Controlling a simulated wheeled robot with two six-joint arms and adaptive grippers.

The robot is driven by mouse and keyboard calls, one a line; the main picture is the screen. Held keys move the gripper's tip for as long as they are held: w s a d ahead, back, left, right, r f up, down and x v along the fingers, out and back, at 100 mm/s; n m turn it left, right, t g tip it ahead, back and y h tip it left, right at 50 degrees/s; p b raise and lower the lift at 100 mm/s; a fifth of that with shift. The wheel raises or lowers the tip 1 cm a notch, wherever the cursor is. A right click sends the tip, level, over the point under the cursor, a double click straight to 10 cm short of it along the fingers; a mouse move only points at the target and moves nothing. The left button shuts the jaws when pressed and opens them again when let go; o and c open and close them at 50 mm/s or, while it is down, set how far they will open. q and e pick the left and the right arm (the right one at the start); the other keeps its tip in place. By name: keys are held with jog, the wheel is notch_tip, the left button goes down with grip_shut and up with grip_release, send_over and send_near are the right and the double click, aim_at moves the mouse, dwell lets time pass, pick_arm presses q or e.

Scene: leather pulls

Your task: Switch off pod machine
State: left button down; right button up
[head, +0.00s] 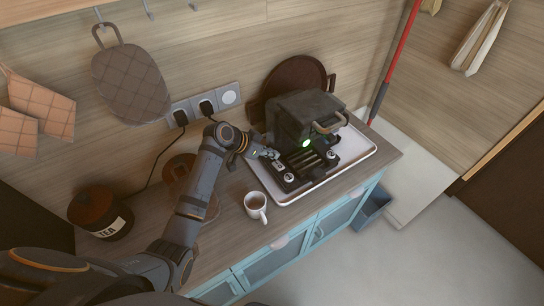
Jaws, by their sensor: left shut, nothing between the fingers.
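The pod machine (294,114) is a dark box with a handle on its right side, standing on a white tray (358,158). A green light (306,143) glows on its front. Its base with a slatted drip grate extends toward me. My left gripper (272,154) is shut and empty at the left end of that base, close to the small round and pale controls there. I cannot tell whether the fingertips touch a control. My right gripper is not in view.
A white mug (256,206) stands on the counter in front of the tray. A dark tea canister (100,211) stands at the left. Wall sockets (204,104) with plugs and a cord are behind my arm. A round brown board (296,78) leans behind the machine.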

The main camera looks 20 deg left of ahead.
pick_arm(q)
jog(key=b+v, duration=0.4)
jog(key=v, duration=0.7)
jog(key=shift+w, duration=0.2)
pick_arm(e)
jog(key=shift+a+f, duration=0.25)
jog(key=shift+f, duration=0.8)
pick_arm(q)
jog(key=shift+f, duration=0.1)
